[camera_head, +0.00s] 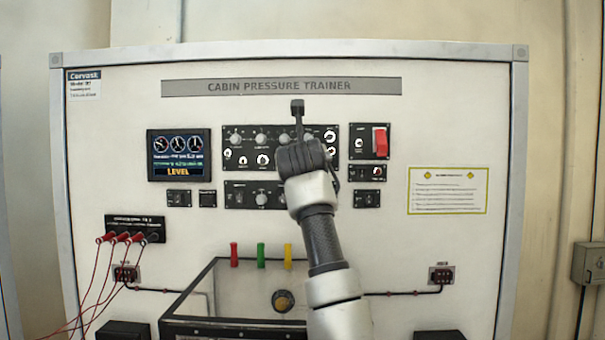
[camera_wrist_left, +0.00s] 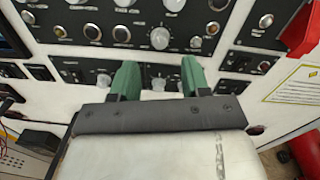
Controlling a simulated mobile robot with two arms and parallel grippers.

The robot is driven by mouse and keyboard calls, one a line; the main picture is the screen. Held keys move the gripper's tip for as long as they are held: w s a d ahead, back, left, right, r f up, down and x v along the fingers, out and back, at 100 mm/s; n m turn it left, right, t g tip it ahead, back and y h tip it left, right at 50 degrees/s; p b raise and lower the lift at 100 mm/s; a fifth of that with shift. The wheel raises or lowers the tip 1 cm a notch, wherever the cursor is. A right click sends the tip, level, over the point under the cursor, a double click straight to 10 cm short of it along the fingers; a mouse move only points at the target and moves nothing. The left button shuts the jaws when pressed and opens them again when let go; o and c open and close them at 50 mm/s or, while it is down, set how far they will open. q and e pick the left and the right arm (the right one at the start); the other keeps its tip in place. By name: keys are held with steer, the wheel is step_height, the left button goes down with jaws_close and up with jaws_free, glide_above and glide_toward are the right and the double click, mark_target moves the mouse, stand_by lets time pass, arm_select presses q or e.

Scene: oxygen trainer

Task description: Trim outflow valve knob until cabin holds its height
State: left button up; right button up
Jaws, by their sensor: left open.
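The white trainer panel (camera_head: 130,85) is headed "CABIN PRESSURE TRAINER". Its display (camera_head: 178,155) shows dials and the word "LEVEL". The upper knob module (camera_head: 250,138) and lower knob module (camera_head: 240,195) are partly hidden behind my left gripper (camera_head: 303,160). In the left wrist view my left gripper (camera_wrist_left: 159,72) is open, with its two green fingers apart in front of the lower module. A pale knob (camera_wrist_left: 158,84) shows between the fingers; I cannot tell whether they touch it. Which knob is the outflow valve knob cannot be read. My right gripper is out of view.
A red guarded switch (camera_head: 380,142) is right of the upper module. Red cables (camera_head: 95,275) hang at lower left. A notice (camera_head: 448,190) is at right.

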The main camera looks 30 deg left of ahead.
arm_select(q)
steer(key=b+v, duration=0.2)
steer(key=v, duration=0.3)
steer(key=shift+s+d, duration=0.1)
stand_by(0.4)
